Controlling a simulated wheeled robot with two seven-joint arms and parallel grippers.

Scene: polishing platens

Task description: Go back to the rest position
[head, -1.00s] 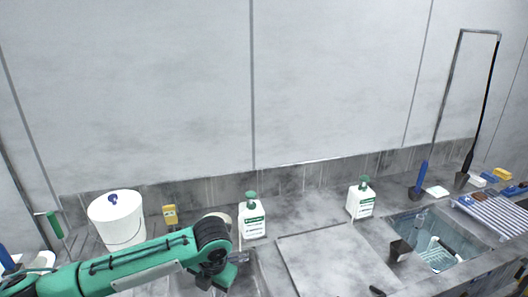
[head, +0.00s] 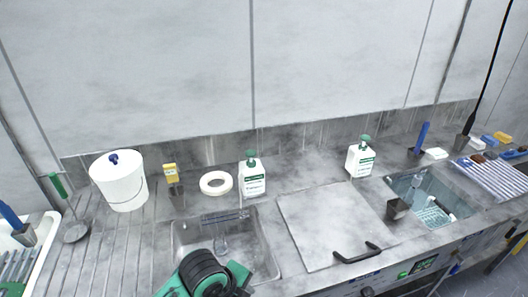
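My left arm, green with a black ribbed joint, comes in at the bottom centre of the head view, in front of the left sink (head: 222,240). Its gripper (head: 228,287) is only partly visible at the bottom edge, and its fingers cannot be made out. My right gripper is not in view. A grey square lid with a black handle (head: 325,225) lies on the counter right of the sink.
A white bucket (head: 122,183), a white ring (head: 215,183) and two white pump bottles (head: 252,178) (head: 360,160) stand along the back. A right basin (head: 430,195) holds a light blue basket. A ribbed rack (head: 492,178) is at the far right.

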